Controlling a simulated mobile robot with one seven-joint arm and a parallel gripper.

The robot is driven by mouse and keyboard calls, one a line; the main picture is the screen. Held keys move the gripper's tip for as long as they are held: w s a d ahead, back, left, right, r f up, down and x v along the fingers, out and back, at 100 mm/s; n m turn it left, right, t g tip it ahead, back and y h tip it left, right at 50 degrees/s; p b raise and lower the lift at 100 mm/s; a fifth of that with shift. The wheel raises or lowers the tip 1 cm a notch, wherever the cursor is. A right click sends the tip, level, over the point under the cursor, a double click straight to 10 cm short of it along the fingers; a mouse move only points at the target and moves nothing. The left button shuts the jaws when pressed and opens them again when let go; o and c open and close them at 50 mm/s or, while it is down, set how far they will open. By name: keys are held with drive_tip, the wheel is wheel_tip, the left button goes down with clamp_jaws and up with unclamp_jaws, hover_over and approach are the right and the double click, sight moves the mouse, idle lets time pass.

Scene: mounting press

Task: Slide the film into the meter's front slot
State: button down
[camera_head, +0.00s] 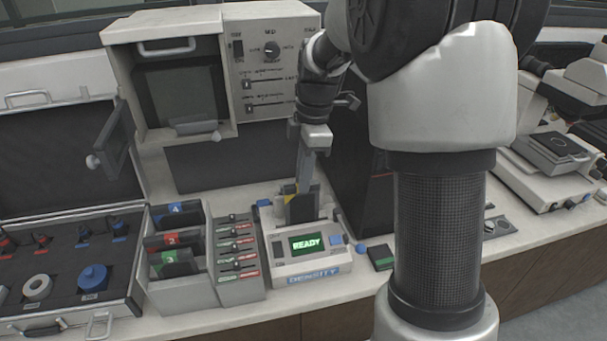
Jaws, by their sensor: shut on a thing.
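The density meter (338,262) is a pale box on the bench with a lit green READY screen and a blue DENSITY label. My gripper (303,188) points down above the meter's rear part. It is shut on the film (300,209), a dark upright sheet with a yellow patch near its left edge. The film stands at the back of the meter's top, behind the screen. I cannot tell whether its lower edge is in a slot or only close to the meter. The front slot is not clear to see.
Left of the meter stand a rack with red and green labels (236,262) and a bin of tabbed folders (190,290). A dark box (352,170) stands behind right. A small green-marked dark block (381,257) lies right. An open case (60,325) is far left.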

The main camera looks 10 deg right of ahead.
drive_tip(key=c, duration=1.7)
unclamp_jaws()
drive_tip(key=r, duration=0.5)
drive_tip(key=d+r+p, duration=0.1)
drive_tip(key=r, duration=0.5)
drive_tip(key=d+r, duration=0.1)
drive_tip(key=r, duration=0.5)
drive_tip(key=shift+r+p, duration=0.1)
drive_tip(key=shift+p, duration=0.25)
